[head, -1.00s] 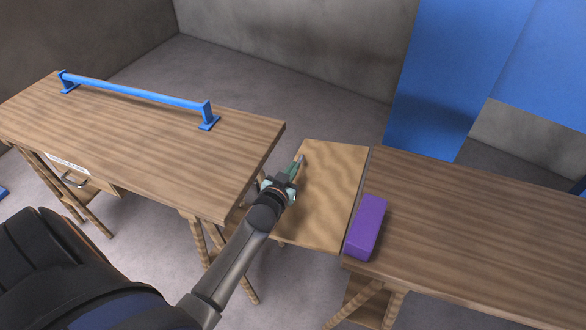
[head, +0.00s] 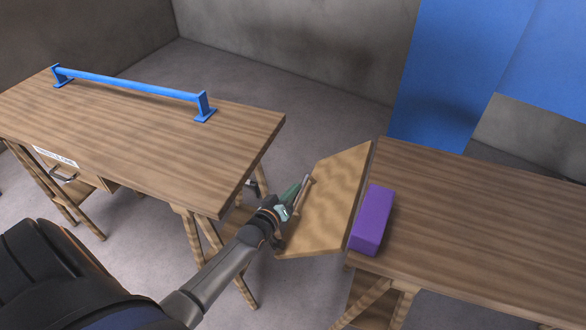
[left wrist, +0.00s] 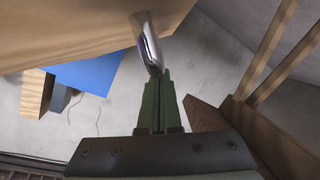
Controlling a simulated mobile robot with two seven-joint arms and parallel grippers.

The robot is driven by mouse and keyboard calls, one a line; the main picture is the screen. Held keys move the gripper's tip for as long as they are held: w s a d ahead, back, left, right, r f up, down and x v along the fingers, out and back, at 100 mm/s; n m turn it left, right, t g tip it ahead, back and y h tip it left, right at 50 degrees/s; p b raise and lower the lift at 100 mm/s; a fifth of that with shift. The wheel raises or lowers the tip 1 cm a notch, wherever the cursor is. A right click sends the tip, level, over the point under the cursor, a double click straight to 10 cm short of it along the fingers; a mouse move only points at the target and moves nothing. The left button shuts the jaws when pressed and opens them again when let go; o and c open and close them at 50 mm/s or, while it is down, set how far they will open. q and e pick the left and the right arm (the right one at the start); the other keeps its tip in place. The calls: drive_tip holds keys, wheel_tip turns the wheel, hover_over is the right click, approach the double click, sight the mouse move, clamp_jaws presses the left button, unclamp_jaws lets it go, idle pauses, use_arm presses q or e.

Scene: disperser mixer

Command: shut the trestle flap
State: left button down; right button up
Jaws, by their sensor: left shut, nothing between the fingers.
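The trestle flap (head: 335,205) is a light wood panel along the left edge of the right-hand table (head: 480,220). It slopes, with its free left edge lower than the table top. A short metal handle (head: 305,188) shows near that free edge and as a shiny bar in the left wrist view (left wrist: 148,42). My left gripper (head: 294,194) is shut and empty, its green fingertips right by the handle; I cannot tell whether they touch. The left wrist view shows the closed fingers (left wrist: 160,75) beside the flap's wood face (left wrist: 75,28). My right gripper is out of view.
A purple block (head: 371,220) sits on the right table beside the hinge edge. The left table (head: 150,145) carries a blue rail (head: 130,87) and has a drawer (head: 68,172) below. Trestle legs (head: 192,235) stand near my arm. Floor shows between the tables.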

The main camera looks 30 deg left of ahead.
sight(304, 201)
use_arm(q)
drive_tip(key=f+b, duration=0.1)
drive_tip(key=d+f+n+b, duration=0.1)
drive_tip(key=f, duration=0.1)
drive_tip(key=d+f+n+b, duration=0.1)
drive_tip(key=f+b, duration=0.1)
drive_tip(key=shift+w+d+f+h, duration=0.1)
drive_tip(key=shift+w+f+h, duration=0.15)
drive_tip(key=shift+h, duration=0.15)
use_arm(e)
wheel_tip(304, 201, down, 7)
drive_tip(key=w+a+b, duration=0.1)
drive_tip(key=b, duration=0.5)
use_arm(q)
drive_tip(key=w+d+f+n+t+b, duration=0.2)
drive_tip(key=d+f+n, duration=0.3)
drive_tip(key=d, duration=0.3)
drive_tip(key=shift+d+f+n+h+b, duration=0.15)
drive_tip(key=shift+f+n+h+b, duration=0.25)
drive_tip(key=shift+n+b, duration=0.3)
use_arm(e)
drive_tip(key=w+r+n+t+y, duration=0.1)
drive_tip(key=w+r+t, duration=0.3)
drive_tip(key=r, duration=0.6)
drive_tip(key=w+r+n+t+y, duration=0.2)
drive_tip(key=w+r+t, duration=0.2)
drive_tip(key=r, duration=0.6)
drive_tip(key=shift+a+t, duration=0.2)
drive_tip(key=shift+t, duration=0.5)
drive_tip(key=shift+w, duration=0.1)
